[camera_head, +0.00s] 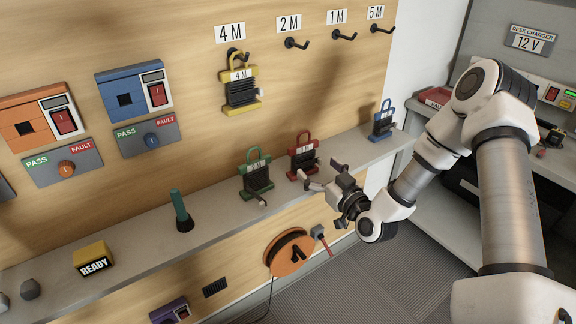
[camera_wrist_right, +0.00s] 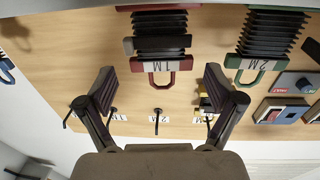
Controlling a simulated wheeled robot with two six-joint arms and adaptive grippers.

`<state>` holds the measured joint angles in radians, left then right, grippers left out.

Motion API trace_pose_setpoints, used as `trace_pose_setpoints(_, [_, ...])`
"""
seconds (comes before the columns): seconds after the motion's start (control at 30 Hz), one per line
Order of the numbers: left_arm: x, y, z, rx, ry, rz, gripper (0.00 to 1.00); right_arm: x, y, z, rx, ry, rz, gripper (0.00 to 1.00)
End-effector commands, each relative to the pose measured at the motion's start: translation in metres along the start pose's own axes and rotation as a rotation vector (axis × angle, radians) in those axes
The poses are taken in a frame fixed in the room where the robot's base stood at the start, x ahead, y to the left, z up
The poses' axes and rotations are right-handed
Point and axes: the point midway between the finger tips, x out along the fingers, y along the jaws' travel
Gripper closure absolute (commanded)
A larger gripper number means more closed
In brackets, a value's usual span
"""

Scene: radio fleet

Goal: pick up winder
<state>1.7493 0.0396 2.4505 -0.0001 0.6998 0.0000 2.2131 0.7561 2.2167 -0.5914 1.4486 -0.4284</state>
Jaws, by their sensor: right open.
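Several winders are in the head view. A red winder (camera_head: 302,156) labelled 1M stands on the shelf, with a green winder (camera_head: 256,173) labelled 2M to its left and a blue winder (camera_head: 382,122) to its right. A yellow winder (camera_head: 240,91) labelled 4M hangs on the hook under the 4 M sign. My right gripper (camera_head: 322,174) is open and empty, in front of the red winder and apart from it. In the right wrist view the red winder (camera_wrist_right: 160,44) is upside down ahead of the open fingers (camera_wrist_right: 160,82), with the green winder (camera_wrist_right: 268,40) to the right. My left gripper is out of view.
Hooks under the 2 M (camera_head: 296,43), 1 M (camera_head: 344,36) and 5 M (camera_head: 382,29) signs are empty. The shelf (camera_head: 130,236) also holds a green peg (camera_head: 180,208) and a yellow READY block (camera_head: 93,258). An orange reel (camera_head: 290,250) is on the panel below.

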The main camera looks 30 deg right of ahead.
Motion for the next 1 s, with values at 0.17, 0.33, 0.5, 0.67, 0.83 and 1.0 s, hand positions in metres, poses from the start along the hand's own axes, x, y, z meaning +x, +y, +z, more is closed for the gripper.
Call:
trace_pose_setpoints(0.17, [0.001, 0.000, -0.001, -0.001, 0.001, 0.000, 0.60, 0.025, -0.001, 0.000, -0.005, -0.003, -0.003, 0.08])
trace_pose_setpoints(0.33, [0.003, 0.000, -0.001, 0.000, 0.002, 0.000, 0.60, 0.055, -0.002, 0.000, -0.006, -0.004, -0.004, 0.08])
trace_pose_setpoints(0.5, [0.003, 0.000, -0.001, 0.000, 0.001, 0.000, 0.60, 0.070, -0.001, 0.000, -0.001, -0.005, -0.002, 0.08])
trace_pose_setpoints(0.67, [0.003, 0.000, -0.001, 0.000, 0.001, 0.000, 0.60, 0.070, -0.001, 0.000, 0.000, -0.006, -0.001, 0.12])
trace_pose_setpoints(0.83, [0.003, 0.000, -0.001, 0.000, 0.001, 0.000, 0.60, 0.069, -0.001, 0.000, 0.000, -0.007, -0.002, 0.64])
trace_pose_setpoints(1.0, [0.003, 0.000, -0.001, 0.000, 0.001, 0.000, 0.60, 0.069, -0.001, 0.000, 0.000, -0.006, -0.002, 0.65])
